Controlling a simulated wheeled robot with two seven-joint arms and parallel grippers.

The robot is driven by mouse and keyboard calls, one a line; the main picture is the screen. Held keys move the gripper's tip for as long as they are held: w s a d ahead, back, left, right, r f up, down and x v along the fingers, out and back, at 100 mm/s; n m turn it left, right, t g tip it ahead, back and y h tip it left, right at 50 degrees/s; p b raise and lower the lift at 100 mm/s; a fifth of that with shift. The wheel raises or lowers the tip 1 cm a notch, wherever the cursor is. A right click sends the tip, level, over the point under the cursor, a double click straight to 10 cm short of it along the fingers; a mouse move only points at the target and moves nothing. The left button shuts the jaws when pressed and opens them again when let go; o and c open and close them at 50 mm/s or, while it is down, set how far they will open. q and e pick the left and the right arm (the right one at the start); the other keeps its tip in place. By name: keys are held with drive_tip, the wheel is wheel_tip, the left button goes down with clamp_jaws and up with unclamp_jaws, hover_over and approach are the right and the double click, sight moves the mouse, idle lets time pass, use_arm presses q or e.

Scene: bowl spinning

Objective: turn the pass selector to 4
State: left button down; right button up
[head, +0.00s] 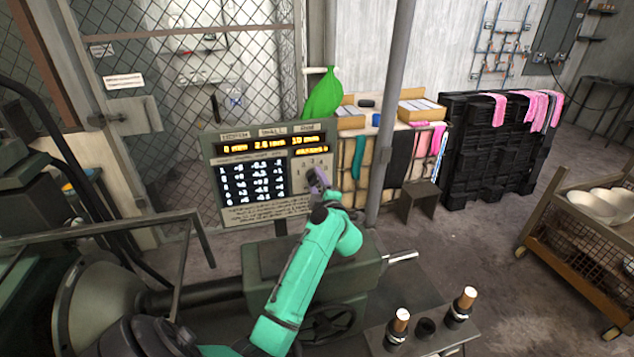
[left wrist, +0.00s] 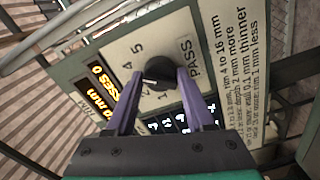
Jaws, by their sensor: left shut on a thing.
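The pass selector is a dark round knob (left wrist: 160,72) on a pale plate marked PASS with numbers around it. In the left wrist view the digits 4 and 5 show above the knob; the fingers hide part of the dial, and I cannot tell where the knob points. My left gripper (left wrist: 158,88) is shut on the knob, one purple finger on each side. In the head view the left gripper (head: 317,182) reaches the right part of the control panel (head: 264,216) and covers the knob. My right gripper is not in view.
The panel has lit orange displays (head: 262,145) and a table of figures (head: 252,183). A grey machine (head: 360,273) sits below it. Wooden-topped posts (head: 400,320) stand at the front right. A grey pole (head: 390,110) rises right of the panel. A cart with bowls (head: 600,205) is at the far right.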

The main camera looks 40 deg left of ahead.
use_arm(q)
drive_tip(key=shift+a+r, duration=0.1)
drive_tip(key=shift+r, duration=0.1)
drive_tip(key=shift+c, duration=1.8)
unclamp_jaws()
drive_tip(key=shift+o, duration=0.4)
drive_tip(key=shift+a+f, duration=0.15)
drive_tip(key=shift+f, duration=0.05)
drive_tip(key=shift+s+d, duration=0.15)
drive_tip(key=shift+d, duration=0.2)
drive_tip(key=b+v, duration=0.4)
drive_tip(key=v, duration=0.9)
drive_tip(key=shift+s+d+b, duration=0.25)
drive_tip(key=shift+d+b, duration=0.1)
drive_tip(key=shift+b, duration=0.05)
